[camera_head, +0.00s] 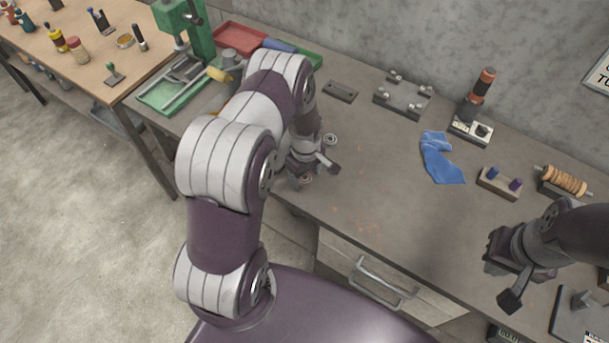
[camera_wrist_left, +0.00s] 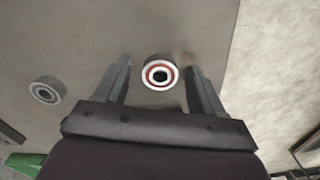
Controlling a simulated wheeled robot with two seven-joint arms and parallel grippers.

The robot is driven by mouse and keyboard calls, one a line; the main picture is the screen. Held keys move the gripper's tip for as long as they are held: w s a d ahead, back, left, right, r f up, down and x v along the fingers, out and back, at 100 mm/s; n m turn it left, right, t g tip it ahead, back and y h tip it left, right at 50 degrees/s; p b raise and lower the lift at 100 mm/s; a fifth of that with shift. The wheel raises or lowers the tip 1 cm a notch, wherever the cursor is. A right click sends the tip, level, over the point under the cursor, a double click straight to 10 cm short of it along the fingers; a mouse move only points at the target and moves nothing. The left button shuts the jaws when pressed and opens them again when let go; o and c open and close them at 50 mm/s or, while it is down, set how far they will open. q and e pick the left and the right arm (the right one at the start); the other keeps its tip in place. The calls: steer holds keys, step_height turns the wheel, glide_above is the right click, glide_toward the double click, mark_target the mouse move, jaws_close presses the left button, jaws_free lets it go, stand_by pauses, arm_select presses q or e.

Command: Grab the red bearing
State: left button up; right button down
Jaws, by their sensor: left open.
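The red bearing (camera_wrist_left: 160,74) is a small metal ring with a red inner band and a dark centre, lying on the grey workbench. In the left wrist view it sits between the fingertips of my left gripper (camera_wrist_left: 158,80), with a gap on both sides. In the head view the left gripper (camera_head: 315,172) is open and points down near the bench's front edge, and a bearing (camera_head: 305,180) shows partly beside its fingers. My right gripper (camera_head: 503,280) is at the right side of the bench; its fingers look apart, with nothing seen between them.
A plain grey bearing (camera_wrist_left: 47,90) lies to the left in the wrist view. On the bench (camera_head: 385,200) are a blue cloth (camera_head: 438,160), a fixture plate (camera_head: 403,96), a small block with blue pegs (camera_head: 499,184) and a green press (camera_head: 186,30). The middle front is clear.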

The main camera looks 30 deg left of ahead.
arm_select(q)
steer(key=shift+d, duration=0.1)
steer(key=shift+s+r, duration=0.1)
steer(key=c, duration=1.2)
steer(key=shift+o, duration=0.2)
